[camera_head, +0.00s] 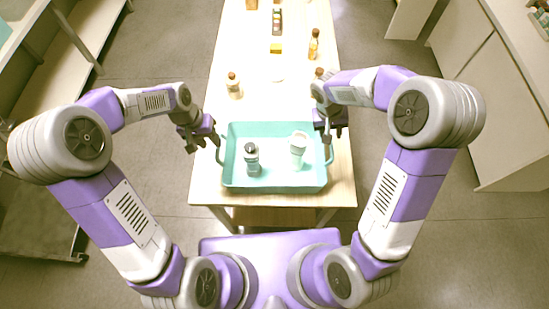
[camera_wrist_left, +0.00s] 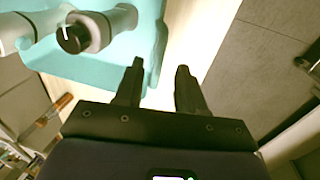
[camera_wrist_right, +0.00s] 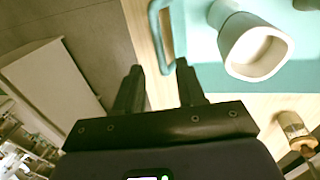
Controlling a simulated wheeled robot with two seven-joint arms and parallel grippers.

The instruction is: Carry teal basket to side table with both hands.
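The teal basket (camera_head: 275,184) sits on the near end of a long wooden table (camera_head: 215,195). A grey bottle with a dark cap (camera_head: 252,160) and a white cup-like container (camera_head: 298,150) stand in it. My left gripper (camera_head: 203,143) is open and empty beside the basket's left end, near the left handle (camera_head: 218,155). My right gripper (camera_head: 331,136) is open and empty by the right end, near the right handle (camera_head: 331,155). The right wrist view shows that handle (camera_wrist_right: 161,38) just beyond the fingertips. I cannot tell which surface is the side table.
Brown-capped bottles (camera_head: 233,86) (camera_head: 314,45) and a yellow block (camera_head: 276,48) stand farther along the table. A white counter (camera_head: 490,110) is at right, shelves (camera_head: 75,45) at left.

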